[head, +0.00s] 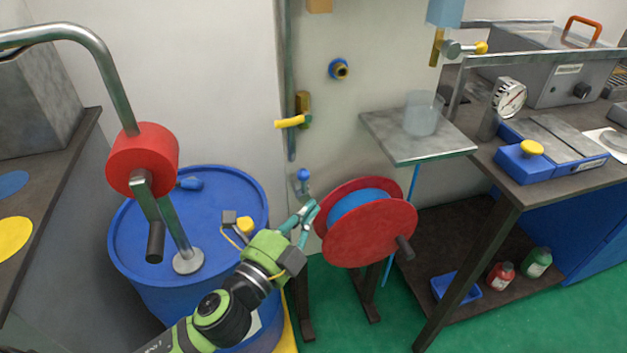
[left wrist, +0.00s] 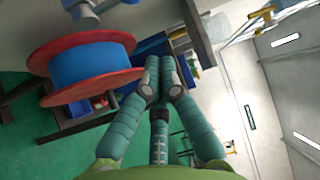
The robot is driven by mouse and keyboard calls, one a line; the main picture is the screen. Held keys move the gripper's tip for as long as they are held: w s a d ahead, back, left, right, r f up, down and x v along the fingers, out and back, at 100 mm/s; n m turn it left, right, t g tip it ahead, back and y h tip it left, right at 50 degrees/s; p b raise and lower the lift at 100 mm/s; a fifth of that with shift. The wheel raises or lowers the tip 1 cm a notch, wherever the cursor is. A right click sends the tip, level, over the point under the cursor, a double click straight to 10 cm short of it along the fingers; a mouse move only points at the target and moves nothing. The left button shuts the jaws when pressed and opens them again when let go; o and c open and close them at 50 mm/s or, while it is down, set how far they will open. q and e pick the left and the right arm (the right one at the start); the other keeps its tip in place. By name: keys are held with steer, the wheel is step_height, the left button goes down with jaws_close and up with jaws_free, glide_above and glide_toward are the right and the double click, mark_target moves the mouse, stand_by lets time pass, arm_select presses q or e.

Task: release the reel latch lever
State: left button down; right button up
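The red reel (head: 370,222) with blue hose wound on it stands at the middle of the head view; it also shows at upper left in the left wrist view (left wrist: 85,72). A short grey lever with a blue ball knob (head: 303,175) stands just left of the reel; I cannot tell for certain that it is the latch lever. My left gripper (head: 311,208) is below this knob, close beside the reel's left flange. Its teal fingertips are together with nothing seen between them, also in the left wrist view (left wrist: 165,75). My right gripper is not in view.
A blue drum (head: 140,240) with a red hand crank (head: 143,160) stands at left. A yellow-handled valve (head: 290,122) is on the wall panel above. A small shelf (head: 418,145) with a clear beaker is right of it. A workbench (head: 555,185) fills the right.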

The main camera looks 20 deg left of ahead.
mark_target(303, 186)
arm_select(q)
steer(key=shift+w, duration=0.1)
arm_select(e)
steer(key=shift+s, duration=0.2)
arm_select(q)
steer(key=p+x, duration=0.2)
steer(key=x, duration=0.8)
steer(key=a, duration=0.1)
steer(key=s+a, duration=0.1)
steer(key=a, duration=0.1)
steer(key=shift+s+a+f, duration=0.2)
steer(key=shift+s+a, duration=0.15)
steer(key=shift+s, duration=0.05)
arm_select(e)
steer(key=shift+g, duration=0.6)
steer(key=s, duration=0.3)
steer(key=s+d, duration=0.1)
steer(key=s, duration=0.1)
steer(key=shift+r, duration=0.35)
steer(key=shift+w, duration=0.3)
